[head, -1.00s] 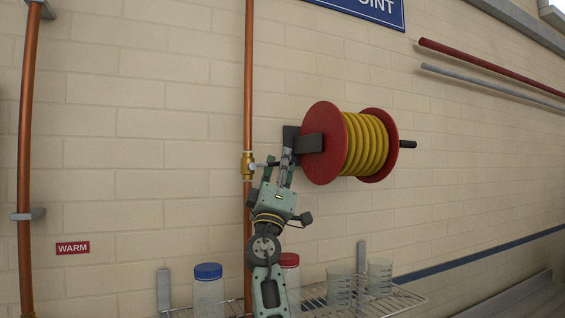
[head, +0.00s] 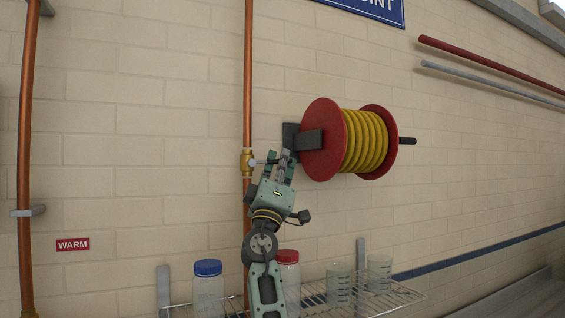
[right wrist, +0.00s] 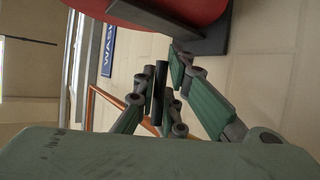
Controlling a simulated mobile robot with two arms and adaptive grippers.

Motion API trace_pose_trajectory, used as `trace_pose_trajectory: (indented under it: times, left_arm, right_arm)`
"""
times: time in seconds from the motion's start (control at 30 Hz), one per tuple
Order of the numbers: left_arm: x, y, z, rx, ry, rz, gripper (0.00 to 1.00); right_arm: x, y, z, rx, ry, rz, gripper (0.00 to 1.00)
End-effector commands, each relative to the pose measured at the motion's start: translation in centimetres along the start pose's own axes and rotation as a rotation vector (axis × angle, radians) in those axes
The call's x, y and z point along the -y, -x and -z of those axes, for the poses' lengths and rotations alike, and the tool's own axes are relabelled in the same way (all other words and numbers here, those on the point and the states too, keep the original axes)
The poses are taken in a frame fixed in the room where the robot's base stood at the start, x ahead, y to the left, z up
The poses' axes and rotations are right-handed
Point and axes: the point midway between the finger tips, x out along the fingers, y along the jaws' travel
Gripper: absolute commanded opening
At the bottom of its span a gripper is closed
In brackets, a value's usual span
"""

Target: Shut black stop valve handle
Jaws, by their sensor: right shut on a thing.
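The stop valve (head: 247,163) is a brass body on a thin vertical copper pipe, left of the hose reel in the head view. Its handle sticks out to the right and is mostly hidden there by my fingers. My right gripper (head: 279,157) is right of the valve body, with its fingers pointing up. The right wrist view shows the black handle (right wrist: 158,92) as a dark bar between the fingers of my right gripper (right wrist: 165,97). The gripper is shut on it. My left gripper is in neither view.
A red reel with yellow hose (head: 364,141) and its dark bracket (head: 290,136) are close right of my fingers. Below, a wire shelf (head: 397,301) holds jars and beakers. Another copper pipe (head: 26,150) runs at far left.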

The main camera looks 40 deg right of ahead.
Motion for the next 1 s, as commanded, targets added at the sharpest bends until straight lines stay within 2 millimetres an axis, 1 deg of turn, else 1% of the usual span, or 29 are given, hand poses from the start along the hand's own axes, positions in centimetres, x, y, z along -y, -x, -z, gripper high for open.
trace_pose_trajectory:
  times: [0.03, 0.1, 0.33, 0.37, 0.5, 0.6, 0.87, 1.0]
  left_arm:
    - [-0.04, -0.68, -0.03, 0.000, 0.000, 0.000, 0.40]
    - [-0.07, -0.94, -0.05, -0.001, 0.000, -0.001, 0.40]
    - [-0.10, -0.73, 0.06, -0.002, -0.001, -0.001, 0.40]
    - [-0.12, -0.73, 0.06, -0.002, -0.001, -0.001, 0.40]
    - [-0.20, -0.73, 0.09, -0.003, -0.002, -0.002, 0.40]
    - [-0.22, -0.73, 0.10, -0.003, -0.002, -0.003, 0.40]
    - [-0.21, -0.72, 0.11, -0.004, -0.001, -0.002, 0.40]
    - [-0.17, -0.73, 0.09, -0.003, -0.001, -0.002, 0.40]
  right_arm:
    - [0.25, 0.43, -0.15, 0.026, -0.018, 0.007, 0.00]
    - [0.40, 0.58, -0.28, 0.055, -0.033, 0.018, 0.00]
    - [0.46, 0.50, -0.32, 0.061, -0.032, 0.022, 0.00]
    - [0.47, 0.51, -0.33, 0.061, -0.032, 0.023, 0.11]
    - [0.48, 0.51, -0.33, 0.060, -0.032, 0.022, 0.23]
    - [0.41, 0.47, -0.32, 0.060, -0.032, 0.021, 0.30]
    - [0.33, 0.46, -0.30, 0.059, -0.033, 0.020, 0.30]
    - [0.38, 1.38, -0.20, 0.058, -0.032, 0.020, 0.30]
